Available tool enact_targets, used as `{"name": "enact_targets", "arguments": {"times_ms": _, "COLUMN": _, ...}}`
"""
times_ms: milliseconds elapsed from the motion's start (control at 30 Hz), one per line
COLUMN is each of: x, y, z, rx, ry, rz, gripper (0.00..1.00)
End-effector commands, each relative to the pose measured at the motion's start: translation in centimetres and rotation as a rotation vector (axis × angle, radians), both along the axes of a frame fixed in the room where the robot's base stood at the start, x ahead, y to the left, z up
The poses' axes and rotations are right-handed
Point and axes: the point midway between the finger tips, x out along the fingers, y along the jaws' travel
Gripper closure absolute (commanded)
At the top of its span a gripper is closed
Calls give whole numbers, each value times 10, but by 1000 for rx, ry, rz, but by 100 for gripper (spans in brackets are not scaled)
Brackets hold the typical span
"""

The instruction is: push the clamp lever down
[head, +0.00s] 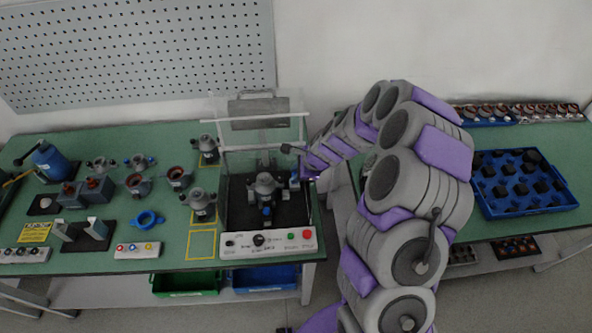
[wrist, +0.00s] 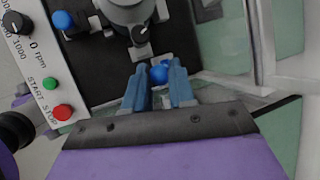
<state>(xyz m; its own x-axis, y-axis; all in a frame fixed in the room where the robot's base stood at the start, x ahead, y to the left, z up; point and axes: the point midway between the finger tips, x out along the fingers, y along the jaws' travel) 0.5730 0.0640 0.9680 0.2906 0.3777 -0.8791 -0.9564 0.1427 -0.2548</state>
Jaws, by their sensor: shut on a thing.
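The test station (head: 236,214) stands on the green table with a grey stator (head: 264,184) on its black bed. The stator also shows at the top of the wrist view (wrist: 130,12). My gripper (head: 295,182) reaches in from the station's right side. In the wrist view its two blue fingers (wrist: 160,82) are shut on a round blue knob (wrist: 159,73), which appears to be the clamp lever's end. The lever's shaft is mostly hidden. A second blue knob (wrist: 63,19) sits near the control panel; it also shows at the front of the bed (head: 267,211).
A raised clear guard (head: 262,123) stands over the station, with frame posts close to my gripper. The control panel (head: 266,243) has a dial and green and red buttons. Loose motor parts lie left; a blue tray (head: 487,222) lies right.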

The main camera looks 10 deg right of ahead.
Motion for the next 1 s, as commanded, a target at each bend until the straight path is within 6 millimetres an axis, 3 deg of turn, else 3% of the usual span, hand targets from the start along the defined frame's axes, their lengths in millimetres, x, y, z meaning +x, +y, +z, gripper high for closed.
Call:
{"name": "enact_targets", "arguments": {"times_ms": 567, "x": -6, "y": 1, "z": -3, "rx": -6, "ry": -74, "rz": -1, "gripper": 100}}
{"name": "enact_targets", "arguments": {"times_ms": 600, "x": -6, "y": 1, "z": -3, "rx": -6, "ry": -74, "rz": -1, "gripper": 73}}
{"name": "enact_targets", "arguments": {"times_ms": 833, "x": -6, "y": 1, "z": -2, "rx": -5, "ry": -74, "rz": 1, "gripper": 51}}
{"name": "enact_targets", "arguments": {"times_ms": 1000, "x": -6, "y": 1, "z": -2, "rx": -5, "ry": -75, "rz": 0, "gripper": 50}}
